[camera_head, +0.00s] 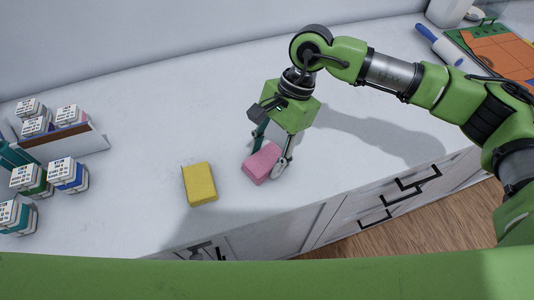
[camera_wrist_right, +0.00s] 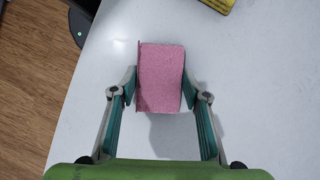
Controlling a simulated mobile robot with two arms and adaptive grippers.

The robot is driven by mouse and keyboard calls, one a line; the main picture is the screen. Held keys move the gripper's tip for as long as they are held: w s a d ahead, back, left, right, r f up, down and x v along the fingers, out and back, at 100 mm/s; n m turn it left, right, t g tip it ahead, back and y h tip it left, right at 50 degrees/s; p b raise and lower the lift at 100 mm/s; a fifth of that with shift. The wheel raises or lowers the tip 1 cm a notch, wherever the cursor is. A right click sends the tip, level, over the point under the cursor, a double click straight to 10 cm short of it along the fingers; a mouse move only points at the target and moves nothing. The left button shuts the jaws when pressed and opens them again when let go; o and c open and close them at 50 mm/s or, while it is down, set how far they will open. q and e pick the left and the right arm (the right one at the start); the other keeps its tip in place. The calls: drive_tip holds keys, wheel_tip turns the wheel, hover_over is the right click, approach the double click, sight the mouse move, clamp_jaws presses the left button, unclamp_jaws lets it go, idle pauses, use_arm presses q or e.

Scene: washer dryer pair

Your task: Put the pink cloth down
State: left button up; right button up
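The pink cloth (camera_head: 262,163) looks like a small thick block near the counter's front edge, right of a yellow block. My right gripper (camera_head: 271,158) reaches down over it, with one finger on each side. In the right wrist view the pink cloth (camera_wrist_right: 161,78) sits between the fingertips of the right gripper (camera_wrist_right: 160,88), which look in contact with both its sides. A shadow lies on the counter beside it; whether its underside touches the counter cannot be told. My left gripper is not in view.
The yellow block (camera_head: 199,184) lies on the white counter (camera_head: 150,100) to the left. Several small labelled boxes (camera_head: 68,174) and a holder (camera_head: 75,143) stand at the far left. An orange and green board (camera_head: 497,50) lies at the right. The counter's middle is clear.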

drive_tip(key=o, duration=0.3)
drive_tip(key=shift+o, duration=0.2)
drive_tip(key=shift+r, duration=0.1)
drive_tip(key=shift+r+p, duration=0.2)
drive_tip(key=shift+p, duration=0.2)
drive_tip(key=b+v, duration=0.2)
drive_tip(key=v, duration=0.9)
drive_tip(key=shift+r+b, duration=0.35)
drive_tip(key=shift+w, duration=0.1)
